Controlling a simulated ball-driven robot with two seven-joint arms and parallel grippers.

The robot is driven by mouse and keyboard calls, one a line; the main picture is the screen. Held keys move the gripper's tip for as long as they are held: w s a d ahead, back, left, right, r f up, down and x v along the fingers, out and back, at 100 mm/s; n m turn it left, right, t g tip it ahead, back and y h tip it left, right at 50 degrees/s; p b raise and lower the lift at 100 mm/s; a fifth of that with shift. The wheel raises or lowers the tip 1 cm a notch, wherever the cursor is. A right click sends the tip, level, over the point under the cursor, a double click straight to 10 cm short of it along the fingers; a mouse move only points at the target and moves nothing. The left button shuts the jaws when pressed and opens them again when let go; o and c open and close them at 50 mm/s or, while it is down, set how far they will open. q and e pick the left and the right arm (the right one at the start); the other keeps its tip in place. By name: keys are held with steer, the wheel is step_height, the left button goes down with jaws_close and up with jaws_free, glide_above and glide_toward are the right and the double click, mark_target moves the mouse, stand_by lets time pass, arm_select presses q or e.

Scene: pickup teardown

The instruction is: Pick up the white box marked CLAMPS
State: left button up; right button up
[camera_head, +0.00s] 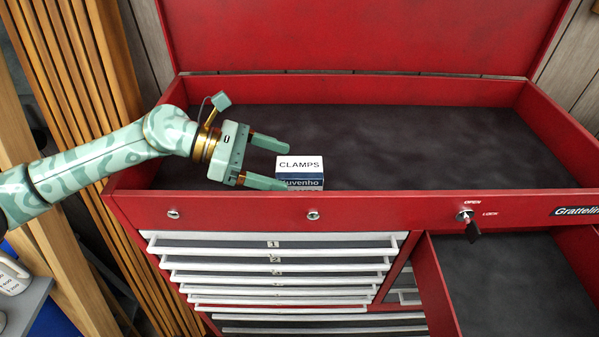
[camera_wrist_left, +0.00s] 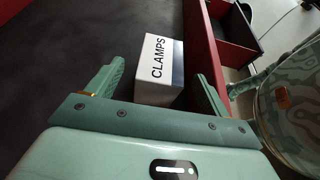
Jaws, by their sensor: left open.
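The white box marked CLAMPS (camera_head: 299,165) sits in the open top tray of the red tool chest, close to its front wall. Its top is white with dark lettering, and its front side is dark blue with pale print. My left gripper (camera_head: 277,164) is just left of the box, open, with its fingers pointing right toward it. In the left wrist view the box (camera_wrist_left: 158,70) shows ahead between the two spread fingers (camera_wrist_left: 158,88), with no clear contact. The lower edge of the box is partly hidden by the tray's front wall. My right gripper is not in view.
The red tool chest (camera_head: 370,212) has a dark-lined top tray (camera_head: 430,140), otherwise clear. Its raised lid (camera_head: 360,35) stands behind. A drawer (camera_head: 520,285) is open at lower right, below a key (camera_head: 472,230) in the lock. Closed drawers are below the box.

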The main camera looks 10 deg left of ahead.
mark_target(291, 166)
arm_select(q)
steer(key=p+x, duration=0.2)
steer(key=x, duration=0.1)
steer(key=p+x, duration=0.1)
steer(key=shift+d+r, duration=0.15)
steer(key=shift+d, duration=0.35)
steer(key=shift+w+d, duration=0.1)
steer(key=shift+d, duration=0.05)
steer(key=shift+f, duration=0.25)
steer(key=c, duration=1.4)
steer(key=shift+o, duration=0.2)
steer(key=shift+r, duration=0.2)
